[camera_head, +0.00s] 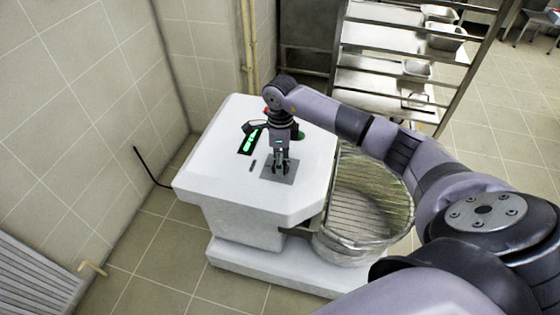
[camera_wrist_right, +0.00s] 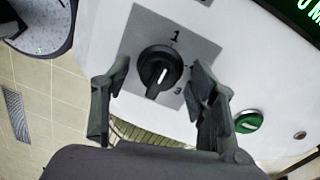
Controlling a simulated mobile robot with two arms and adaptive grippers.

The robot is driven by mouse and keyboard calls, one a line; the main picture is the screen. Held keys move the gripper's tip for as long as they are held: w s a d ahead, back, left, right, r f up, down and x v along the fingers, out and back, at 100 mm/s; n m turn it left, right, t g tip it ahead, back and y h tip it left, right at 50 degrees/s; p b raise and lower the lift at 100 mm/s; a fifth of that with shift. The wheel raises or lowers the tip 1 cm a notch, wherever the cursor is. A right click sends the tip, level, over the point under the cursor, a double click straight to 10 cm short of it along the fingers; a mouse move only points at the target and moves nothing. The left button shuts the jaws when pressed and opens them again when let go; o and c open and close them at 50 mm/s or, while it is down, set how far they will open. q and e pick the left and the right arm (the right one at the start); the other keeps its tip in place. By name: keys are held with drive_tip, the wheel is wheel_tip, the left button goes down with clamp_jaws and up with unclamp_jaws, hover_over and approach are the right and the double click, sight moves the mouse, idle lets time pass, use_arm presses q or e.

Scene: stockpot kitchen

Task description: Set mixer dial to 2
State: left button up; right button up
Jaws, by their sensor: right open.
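The mixer dial (camera_wrist_right: 160,72) is a round black knob with a white line, on a grey plate (camera_wrist_right: 205,42) on the white mixer (camera_head: 215,165). A "1" and a "3" show on the plate; I cannot see a "2". The white line slants toward the lower left in the right wrist view. My right gripper (camera_head: 281,168) is over the plate, which also shows in the head view (camera_head: 292,178). Its open fingers (camera_wrist_right: 160,78) stand on either side of the dial, with visible gaps; contact is not seen. My left gripper is not in view.
A green-lit display (camera_head: 249,141) and a green button (camera_wrist_right: 248,121) are near the dial. A bowl with a wire guard (camera_head: 365,200) is on the mixer's right. A metal rack (camera_head: 385,82) stands behind; tiled walls are at the left.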

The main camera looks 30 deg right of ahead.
drive_tip(key=shift+c, duration=0.4)
drive_tip(key=c, duration=1.1)
drive_tip(key=shift+m, duration=0.3)
drive_tip(key=m+p, duration=0.1)
drive_tip(key=m, duration=0.4)
drive_tip(key=shift+r, duration=0.1)
drive_tip(key=m+p, duration=0.1)
drive_tip(key=m, duration=0.5)
drive_tip(key=shift+s+t, duration=0.1)
drive_tip(key=shift+t, duration=0.3)
drive_tip(key=o, duration=1.2)
